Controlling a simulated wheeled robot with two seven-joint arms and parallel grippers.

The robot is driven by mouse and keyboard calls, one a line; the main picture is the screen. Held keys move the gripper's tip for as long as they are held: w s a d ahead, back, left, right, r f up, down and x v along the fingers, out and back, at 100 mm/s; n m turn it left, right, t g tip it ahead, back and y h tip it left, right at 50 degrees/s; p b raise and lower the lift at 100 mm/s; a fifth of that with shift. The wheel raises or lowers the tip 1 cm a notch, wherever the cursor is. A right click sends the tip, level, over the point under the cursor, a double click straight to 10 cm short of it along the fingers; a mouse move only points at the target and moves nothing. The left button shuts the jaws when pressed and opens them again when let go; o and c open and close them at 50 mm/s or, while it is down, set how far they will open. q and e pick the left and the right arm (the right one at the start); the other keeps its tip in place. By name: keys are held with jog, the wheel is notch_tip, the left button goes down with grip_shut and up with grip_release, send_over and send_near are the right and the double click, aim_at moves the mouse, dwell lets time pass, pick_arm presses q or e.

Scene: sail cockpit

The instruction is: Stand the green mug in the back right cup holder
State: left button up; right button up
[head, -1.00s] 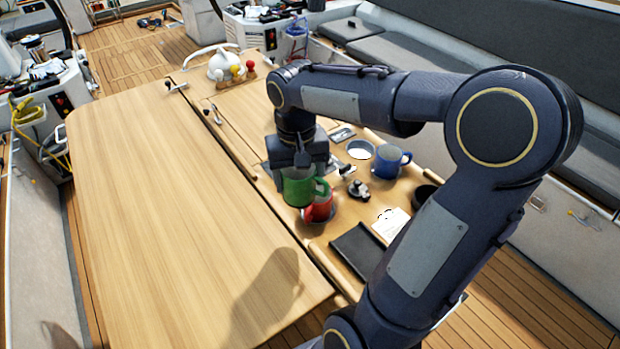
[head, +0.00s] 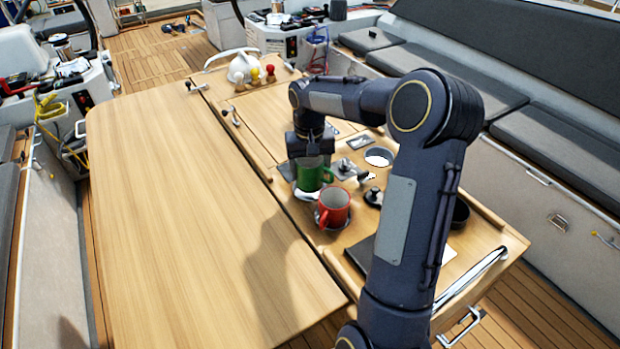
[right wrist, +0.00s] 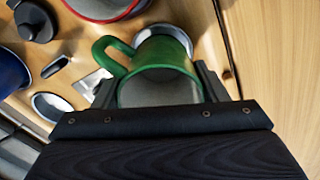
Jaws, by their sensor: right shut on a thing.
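My right gripper (head: 310,157) is shut on the green mug (head: 314,177), with its fingers beside the mug's wall. The mug is upright at the left edge of the console, its handle to the right; in the right wrist view the green mug (right wrist: 160,70) sits between the fingers. I cannot tell whether it touches the surface. An empty round cup holder (head: 378,157) lies to the right and farther back; it also shows in the right wrist view (right wrist: 50,105). My left gripper is not in view.
A red mug (head: 333,207) stands just in front of the green mug. A blue mug (right wrist: 10,72) shows in the right wrist view. A black-knobbed fitting (head: 373,196) sits on the console. The wooden table leaf (head: 180,200) at left is clear.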

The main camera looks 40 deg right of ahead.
jog(key=shift+w+d+f+b, duration=0.15)
jog(key=shift+f+b, duration=1.3)
jog(key=shift+f, duration=0.75)
jog(key=o, duration=1)
jog(key=shift+o, duration=0.2)
jog(key=shift+r, duration=0.1)
notch_tip(320, 180, up, 10)
jog(key=p, duration=0.8)
notch_tip(320, 180, up, 8)
jog(key=f+n+t, duration=0.1)
jog(key=t, duration=0.1)
send_over(310, 178)
jog(key=s+a, duration=0.3)
jog(key=a, duration=0.1)
jog(key=s+a+f+n+t+y, duration=0.1)
jog(key=s+a+y, duration=0.1)
jog(key=s+a, duration=0.4)
jog(key=s+a+n+t+y, duration=0.2)
jog(key=s+a, duration=0.5)
jog(key=s, duration=0.5)
jog(key=shift+s+a+f+t, duration=0.3)
jog(key=shift+f, duration=0.05)
